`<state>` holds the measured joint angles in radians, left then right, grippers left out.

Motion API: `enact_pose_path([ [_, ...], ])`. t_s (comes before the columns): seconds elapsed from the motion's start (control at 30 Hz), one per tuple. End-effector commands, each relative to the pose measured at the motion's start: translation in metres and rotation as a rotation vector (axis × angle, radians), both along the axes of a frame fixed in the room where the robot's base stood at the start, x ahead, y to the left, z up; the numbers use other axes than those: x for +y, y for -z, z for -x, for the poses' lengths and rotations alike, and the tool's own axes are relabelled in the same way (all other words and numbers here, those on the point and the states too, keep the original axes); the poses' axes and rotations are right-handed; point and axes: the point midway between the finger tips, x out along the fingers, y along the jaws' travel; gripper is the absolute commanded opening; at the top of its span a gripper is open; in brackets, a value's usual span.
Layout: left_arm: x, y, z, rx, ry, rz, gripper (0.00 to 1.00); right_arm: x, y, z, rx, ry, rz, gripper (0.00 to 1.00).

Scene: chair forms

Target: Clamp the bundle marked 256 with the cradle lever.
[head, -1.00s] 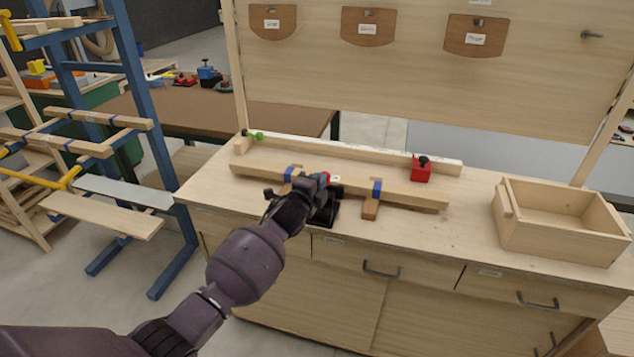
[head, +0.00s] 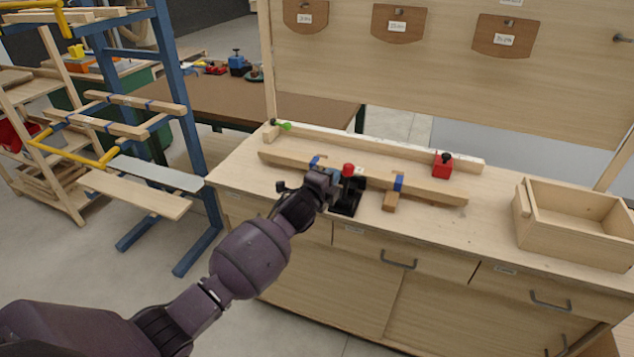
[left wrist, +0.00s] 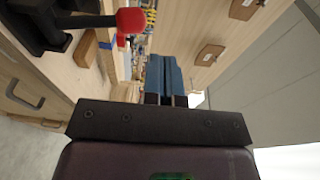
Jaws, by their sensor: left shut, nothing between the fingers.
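The bundle (head: 440,195) of pale wood lies along two cradle rests with blue pads (head: 398,182) on the bench. The number 256 is not readable. The black clamp base (head: 345,205) stands at the bundle's front middle, and its lever ends in a red knob (head: 348,170). In the left wrist view, the lever with the red knob (left wrist: 130,20) stands roughly upright in the room. My left gripper (head: 332,178) is beside the knob, to its left in the head view. Its blue fingers (left wrist: 163,78) are shut and empty, apart from the knob. My right gripper is not in view.
A red block with a black knob (head: 443,166) sits behind the bundle near a long wooden fence (head: 400,149). An open wooden box (head: 575,240) stands at the bench's right. A blue rack (head: 180,110) holding boards is at the left. Bare bench lies between bundle and box.

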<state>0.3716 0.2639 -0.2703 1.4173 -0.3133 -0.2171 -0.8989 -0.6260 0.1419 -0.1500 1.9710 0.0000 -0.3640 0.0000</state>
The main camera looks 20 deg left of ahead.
Motion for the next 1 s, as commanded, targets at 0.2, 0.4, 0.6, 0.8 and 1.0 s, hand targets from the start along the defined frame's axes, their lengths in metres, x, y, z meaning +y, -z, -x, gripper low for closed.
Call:
enact_pose_path([
  [0.2, 0.007, -0.011, 0.030, 0.000, 0.000, -0.001, 0.00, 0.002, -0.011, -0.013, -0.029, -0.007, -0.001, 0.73],
  [0.4, 0.011, -0.020, 0.052, 0.001, 0.000, 0.000, 0.00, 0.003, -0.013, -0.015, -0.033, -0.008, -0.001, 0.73],
  [0.6, 0.013, -0.025, 0.064, 0.001, 0.000, 0.001, 0.00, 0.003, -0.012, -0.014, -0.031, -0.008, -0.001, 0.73],
  [0.8, 0.014, -0.026, 0.066, 0.002, 0.000, 0.001, 0.00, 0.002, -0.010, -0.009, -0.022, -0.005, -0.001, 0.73],
  [1.0, 0.013, -0.026, 0.066, 0.002, 0.000, 0.001, 0.00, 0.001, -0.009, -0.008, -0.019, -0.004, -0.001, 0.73],
])
